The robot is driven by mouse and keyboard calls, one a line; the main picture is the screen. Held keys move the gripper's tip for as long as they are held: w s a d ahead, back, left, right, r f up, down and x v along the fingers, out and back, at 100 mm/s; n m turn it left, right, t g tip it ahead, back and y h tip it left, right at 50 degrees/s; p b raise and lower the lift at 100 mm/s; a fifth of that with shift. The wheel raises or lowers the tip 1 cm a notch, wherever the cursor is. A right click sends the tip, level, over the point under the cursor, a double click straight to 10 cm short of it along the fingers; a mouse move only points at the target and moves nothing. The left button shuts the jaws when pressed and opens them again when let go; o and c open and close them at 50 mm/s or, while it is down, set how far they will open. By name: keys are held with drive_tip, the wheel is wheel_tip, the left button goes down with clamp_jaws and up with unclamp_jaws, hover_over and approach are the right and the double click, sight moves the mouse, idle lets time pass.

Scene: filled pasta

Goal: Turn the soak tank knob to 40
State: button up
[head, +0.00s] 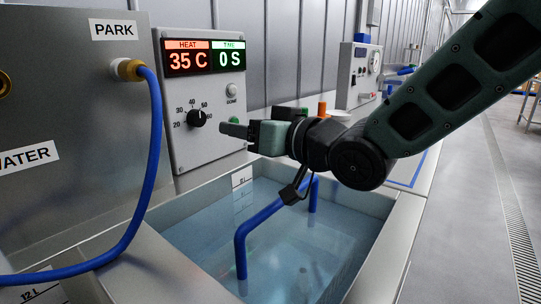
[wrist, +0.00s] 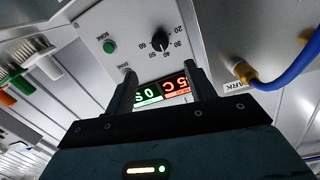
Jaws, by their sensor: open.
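The soak tank knob (head: 196,118) is a black dial on the grey control panel, with marks from 20 to 60 around it. The red HEAT display (head: 187,58) above it reads 35 C. The knob's pointer is too small to read surely. The knob also shows in the wrist view (wrist: 160,41), beyond the fingertips and apart from them. My gripper (head: 235,130) is to the right of the knob in the head view, in front of the panel's right edge. In the wrist view my gripper (wrist: 160,70) is open, with nothing between its fingers.
The green TIME display (head: 229,57) reads 0 S. A green button (wrist: 110,46) sits near the knob. A water-filled tank (head: 280,235) with a blue bent pipe (head: 242,248) lies below. A blue hose (head: 153,155) hangs from a brass fitting left of the panel.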

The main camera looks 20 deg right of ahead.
drive_tip(key=b+v, duration=0.3)
drive_tip(key=v, duration=0.2)
drive_tip(key=shift+b, duration=0.4)
